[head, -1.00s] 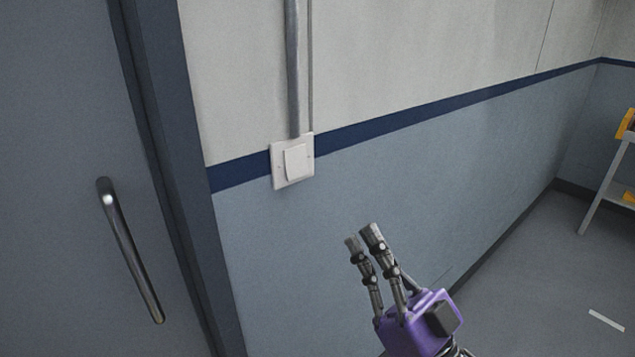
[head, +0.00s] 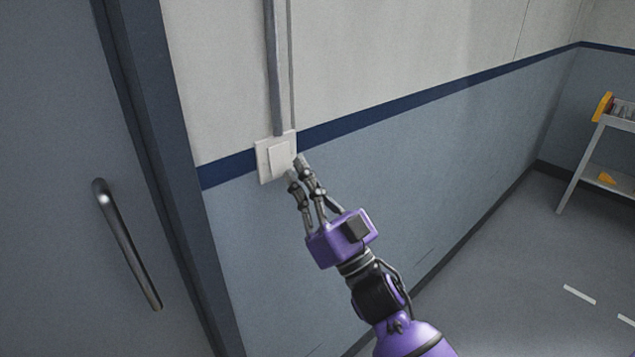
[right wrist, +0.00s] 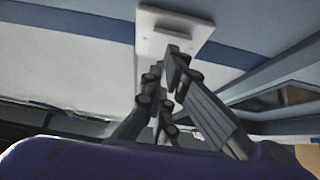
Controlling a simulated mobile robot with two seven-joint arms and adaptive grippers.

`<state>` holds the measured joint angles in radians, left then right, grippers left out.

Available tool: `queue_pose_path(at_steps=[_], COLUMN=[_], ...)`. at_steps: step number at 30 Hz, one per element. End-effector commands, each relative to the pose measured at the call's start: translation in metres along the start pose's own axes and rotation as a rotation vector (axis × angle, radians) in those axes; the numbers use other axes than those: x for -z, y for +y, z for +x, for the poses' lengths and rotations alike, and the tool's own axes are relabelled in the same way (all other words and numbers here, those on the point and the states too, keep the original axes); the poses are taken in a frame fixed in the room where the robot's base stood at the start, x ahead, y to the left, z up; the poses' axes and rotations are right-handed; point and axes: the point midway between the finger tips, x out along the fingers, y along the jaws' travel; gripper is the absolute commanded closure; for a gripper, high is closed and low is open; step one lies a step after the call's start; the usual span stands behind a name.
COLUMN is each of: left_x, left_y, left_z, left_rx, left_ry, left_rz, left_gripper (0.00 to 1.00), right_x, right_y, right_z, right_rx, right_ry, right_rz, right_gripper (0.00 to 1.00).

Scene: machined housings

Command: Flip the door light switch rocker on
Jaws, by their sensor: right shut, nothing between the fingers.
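The white light switch (head: 263,161) is a square plate with a raised rocker (head: 280,158), fixed to the wall beside the door frame. My right gripper (head: 298,167) is purple with dark fingers. Its fingers are shut and empty, with the tips at the lower right part of the switch in the head view. In the right wrist view the switch plate (right wrist: 195,24) is at the top, and the fingertips (right wrist: 174,56) overlap its lower part. I cannot tell whether the tips touch the rocker. My left gripper is not in view.
A grey door (head: 50,180) with a metal bar handle (head: 127,245) stands at the left. A conduit (head: 276,70) runs up the wall from the switch. A metal cart (head: 590,150) with yellow items stands at the far right. The floor between is clear.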

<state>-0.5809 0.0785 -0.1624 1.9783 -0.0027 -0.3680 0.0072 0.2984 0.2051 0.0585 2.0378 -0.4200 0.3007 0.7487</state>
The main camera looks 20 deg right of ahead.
Motion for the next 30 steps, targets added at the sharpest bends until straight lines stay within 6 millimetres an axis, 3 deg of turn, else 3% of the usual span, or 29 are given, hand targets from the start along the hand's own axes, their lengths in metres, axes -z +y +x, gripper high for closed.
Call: queue_pose_path(at_steps=[13,19,30], left_x=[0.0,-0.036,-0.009], left_y=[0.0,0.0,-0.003], left_z=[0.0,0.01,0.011], left_rx=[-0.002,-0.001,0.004], left_ry=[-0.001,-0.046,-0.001], left_rz=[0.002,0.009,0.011], left_gripper=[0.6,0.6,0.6], right_x=[-0.005,-0.024,-0.014], right_y=[0.0,0.0,0.0], right_z=[0.003,0.001,0.005], right_rx=[0.0,-0.002,0.002], right_ry=[0.001,0.078,0.09], right_rz=[0.0,0.007,0.001], right_gripper=[1.0,1.0,1.0])
